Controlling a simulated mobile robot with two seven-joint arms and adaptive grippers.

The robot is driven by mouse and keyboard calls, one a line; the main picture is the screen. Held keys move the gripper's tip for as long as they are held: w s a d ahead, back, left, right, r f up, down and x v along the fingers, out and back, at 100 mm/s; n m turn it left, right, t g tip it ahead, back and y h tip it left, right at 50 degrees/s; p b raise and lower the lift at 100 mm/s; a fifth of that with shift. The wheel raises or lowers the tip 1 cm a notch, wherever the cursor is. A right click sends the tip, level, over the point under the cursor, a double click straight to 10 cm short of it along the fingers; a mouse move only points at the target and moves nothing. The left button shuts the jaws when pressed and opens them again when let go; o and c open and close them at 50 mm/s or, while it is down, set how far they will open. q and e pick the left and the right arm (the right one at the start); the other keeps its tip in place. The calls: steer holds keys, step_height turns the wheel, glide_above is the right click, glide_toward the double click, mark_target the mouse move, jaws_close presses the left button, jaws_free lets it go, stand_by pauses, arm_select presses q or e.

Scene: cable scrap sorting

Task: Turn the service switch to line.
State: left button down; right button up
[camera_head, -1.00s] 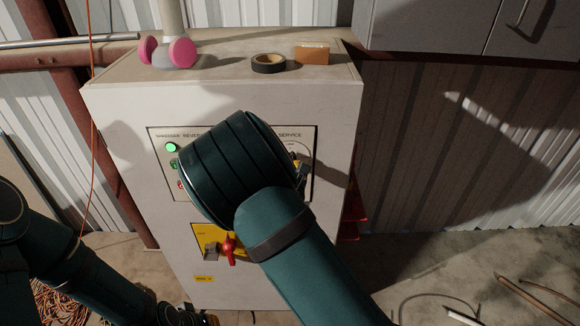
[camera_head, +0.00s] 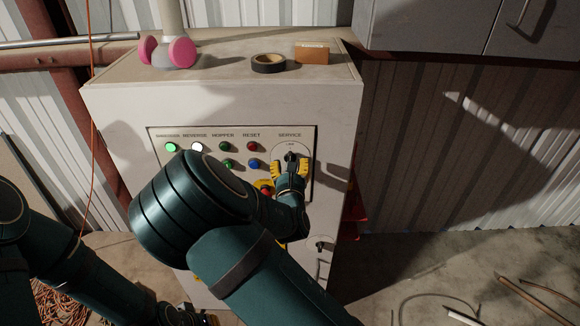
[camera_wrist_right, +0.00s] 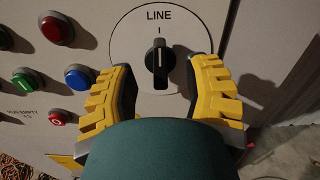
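The service switch (camera_head: 291,156) is a black knob on a round pale plate at the panel's upper right. In the right wrist view the knob (camera_wrist_right: 160,62) stands upright, its white mark at the top, under "I" and the word LINE. My right gripper (camera_head: 289,167) has yellow-backed fingers, one on each side of the knob. In the right wrist view the gripper (camera_wrist_right: 161,82) is open, with gaps visible between both fingers and the knob. My left gripper (camera_head: 207,319) is barely visible at the bottom edge; its fingers cannot be made out.
Left of the switch are a lit green lamp (camera_head: 171,147), a lit white lamp (camera_head: 197,147) and several coloured buttons. A key lock (camera_head: 321,244) sits lower right. Black tape (camera_head: 268,63), an orange box (camera_head: 312,53) and pink-filtered respirator (camera_head: 181,53) lie on the cabinet top (camera_head: 225,68).

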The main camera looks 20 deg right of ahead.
steer(key=v, duration=0.7)
stand_by(0.6)
steer(key=s+d+f+m+g+b, duration=0.1)
steer(key=s+f+m+g+b, duration=0.15)
steer(key=f+m, duration=0.4)
steer(key=s+d+f+m+g+y+b, duration=0.1)
steer(key=s+f+m+g, duration=0.2)
steer(key=f, duration=0.6)
steer(key=s+d+f+m+g+b, duration=0.1)
steer(key=s+d+f+m+g, duration=0.2)
steer(key=f, duration=0.5)
steer(key=s+a+f+m+g+y+b, duration=0.3)
steer(key=s+a+f+m+y, duration=0.1)
steer(key=m, duration=0.7)
steer(key=s+a+f+m+g+y+b, duration=0.4)
steer(key=s+a+f+m, duration=0.3)
steer(key=m, duration=0.5)
steer(key=shift+s+f, duration=0.25)
steer(key=shift+f, duration=0.25)
